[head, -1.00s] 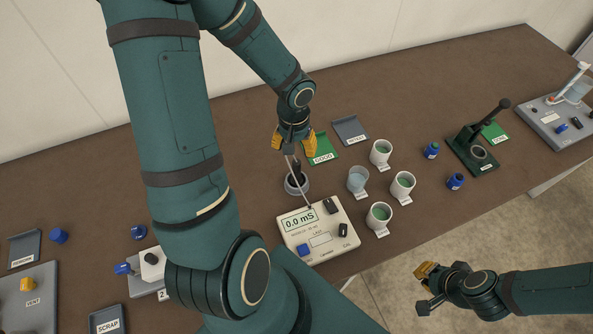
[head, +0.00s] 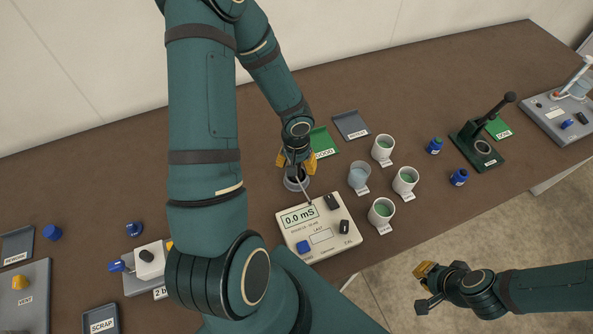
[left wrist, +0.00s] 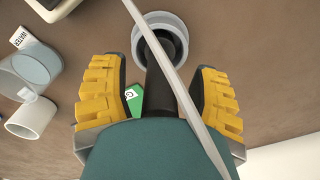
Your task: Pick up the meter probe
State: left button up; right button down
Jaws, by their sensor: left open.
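The meter probe (left wrist: 158,92) is a black rod standing in a round grey holder (left wrist: 140,42), seen between my left fingers in the left wrist view. My left gripper (left wrist: 160,88) is open, with one yellow-padded finger on each side of the probe and gaps still showing. In the head view my left gripper (head: 296,161) is over the holder (head: 297,186) and mostly hides the probe. A grey cable runs from there to the white meter (head: 335,243), which reads 0.0 mS. My right gripper (head: 424,288) is open and empty, off the table's front edge.
Several white cups (head: 383,149) stand right of the holder, with a clear water beaker (head: 358,177) nearest. A green mat (head: 324,141) and grey tray (head: 351,126) lie behind. A dark press (head: 478,140) stands farther right. My left arm covers the table's middle left.

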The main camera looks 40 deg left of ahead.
pick_arm(q)
grip_shut()
